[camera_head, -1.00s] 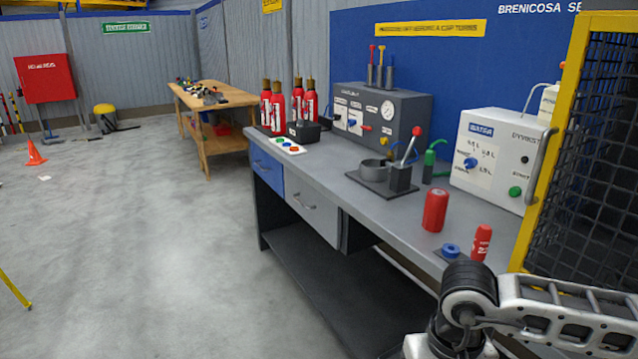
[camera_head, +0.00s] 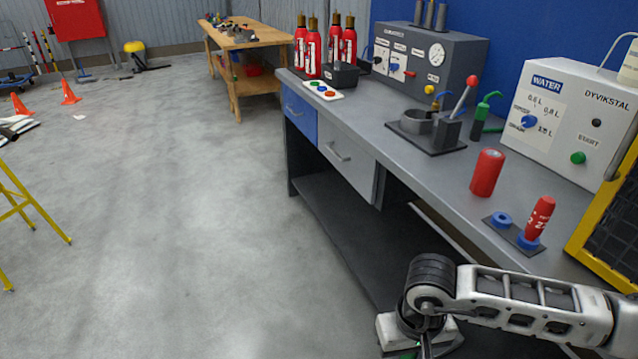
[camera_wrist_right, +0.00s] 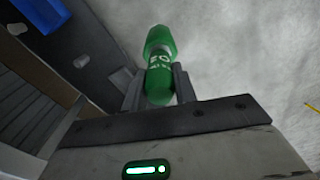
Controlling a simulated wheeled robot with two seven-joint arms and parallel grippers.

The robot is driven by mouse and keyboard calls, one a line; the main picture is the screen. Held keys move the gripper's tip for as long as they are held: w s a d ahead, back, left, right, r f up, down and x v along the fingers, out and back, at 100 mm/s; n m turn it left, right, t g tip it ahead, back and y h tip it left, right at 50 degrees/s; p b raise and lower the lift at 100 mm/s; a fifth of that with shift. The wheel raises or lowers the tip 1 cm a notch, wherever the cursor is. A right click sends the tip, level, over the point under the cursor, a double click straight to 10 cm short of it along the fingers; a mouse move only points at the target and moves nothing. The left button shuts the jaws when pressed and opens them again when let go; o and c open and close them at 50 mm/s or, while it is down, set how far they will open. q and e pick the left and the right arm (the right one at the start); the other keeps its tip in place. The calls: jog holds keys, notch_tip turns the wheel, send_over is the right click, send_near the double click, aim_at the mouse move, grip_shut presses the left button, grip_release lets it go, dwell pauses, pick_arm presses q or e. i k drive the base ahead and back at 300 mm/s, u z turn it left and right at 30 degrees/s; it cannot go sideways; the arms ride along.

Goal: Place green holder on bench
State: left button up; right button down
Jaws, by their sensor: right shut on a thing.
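In the head view my right arm comes in at the lower right, and a sliver of green shows at the bottom edge. The gripper is in front of the bench, over the floor side. The bench (camera_head: 420,170) is a long grey worktop with a blue drawer and a grey drawer. My left gripper is not in view.
On the bench, a red holder (camera_head: 540,217) stands in a two-ring rack beside an empty blue ring (camera_head: 501,220). A red cylinder (camera_head: 487,173), a lever fixture (camera_head: 436,128) and a white water unit (camera_head: 570,120) stand nearby. A yellow-framed mesh guard (camera_head: 600,215) borders the right.

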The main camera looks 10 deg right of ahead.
aim_at(359, 109)
jog(key=u, duration=0.6)
jog(key=i, duration=2.05)
jog(key=z, duration=0.5)
